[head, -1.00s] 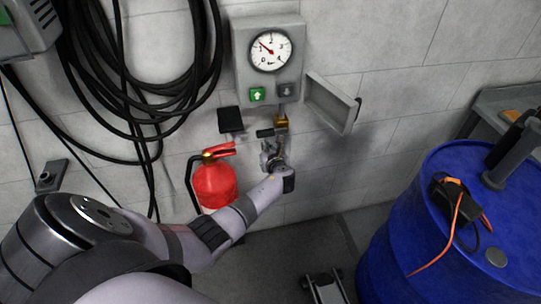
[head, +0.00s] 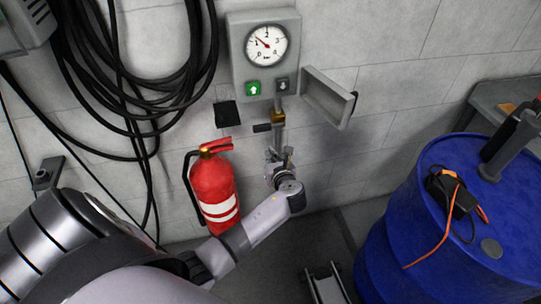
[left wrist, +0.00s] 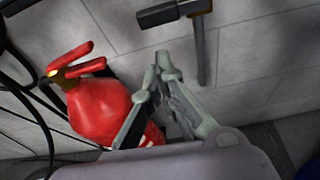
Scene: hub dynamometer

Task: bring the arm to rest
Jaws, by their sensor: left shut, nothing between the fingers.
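My left arm comes in from the lower left in the head view. My left gripper (head: 272,154) is just below the valve pipe (head: 278,137) on the wall, to the right of the fire extinguisher. In the left wrist view the gripper (left wrist: 163,58) has its fingertips together with nothing between them. The tips are apart from the pipe and its dark handle (left wrist: 172,12). My right gripper does not show in either view.
A red fire extinguisher (head: 213,185) stands close beside my left forearm. A gauge box (head: 265,55) with an open flap (head: 328,97) is above. Black hoses (head: 140,70) hang at left. A blue drum (head: 440,215) is at right.

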